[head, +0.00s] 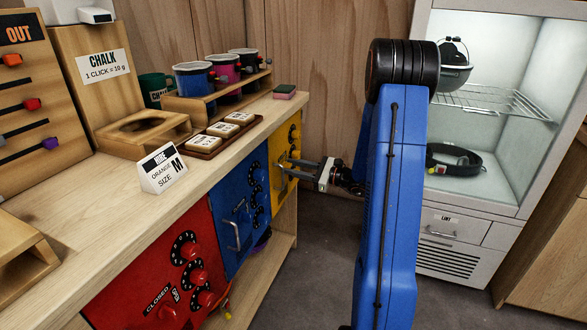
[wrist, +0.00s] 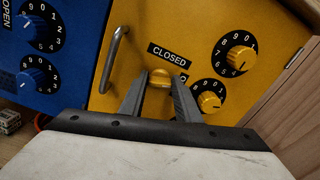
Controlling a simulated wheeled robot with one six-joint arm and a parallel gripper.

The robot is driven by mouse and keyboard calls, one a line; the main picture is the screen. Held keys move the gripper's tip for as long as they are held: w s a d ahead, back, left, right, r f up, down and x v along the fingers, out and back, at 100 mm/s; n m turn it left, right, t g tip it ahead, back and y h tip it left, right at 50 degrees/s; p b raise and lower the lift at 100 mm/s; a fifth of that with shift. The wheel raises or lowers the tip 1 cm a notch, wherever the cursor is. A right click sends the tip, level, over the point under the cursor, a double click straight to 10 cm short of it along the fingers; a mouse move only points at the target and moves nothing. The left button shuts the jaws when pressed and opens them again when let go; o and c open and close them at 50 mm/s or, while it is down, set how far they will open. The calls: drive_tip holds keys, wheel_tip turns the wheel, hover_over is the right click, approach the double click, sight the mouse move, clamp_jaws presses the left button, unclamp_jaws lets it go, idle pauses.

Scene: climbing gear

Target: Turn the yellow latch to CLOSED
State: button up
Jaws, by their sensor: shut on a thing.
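The yellow door (head: 294,134) is at the far end of a row of coloured doors under the counter. In the wrist view its yellow latch (wrist: 160,78) is a small knob between the fingertips of my gripper (wrist: 160,82). My gripper is shut on the latch, one finger on each side. A CLOSED label (wrist: 168,55) is just above the latch. A second label is mostly hidden behind the right finger. In the head view my gripper (head: 285,166) reaches the yellow door from the right. I cannot make out the latch's pointing direction.
Two yellow number dials (wrist: 235,54) sit right of the latch, the lower close to the right finger. A metal handle (wrist: 112,60) is on its left. The blue door (head: 238,222) and red door (head: 165,270) are nearer. A glass-fronted cabinet (head: 490,190) stands right of my arm.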

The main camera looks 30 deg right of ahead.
drive_tip(key=n, duration=0.7)
drive_tip(key=shift+s+f, duration=0.1)
drive_tip(key=shift+a+f+n, duration=0.1)
drive_tip(key=shift+f+n, duration=0.05)
drive_tip(key=shift+n, duration=3.65)
drive_tip(key=o, duration=1)
drive_tip(key=shift+o, duration=0.2)
drive_tip(key=shift+s, duration=0.1)
drive_tip(key=v, duration=1.7)
drive_tip(key=shift+s, duration=0.1)
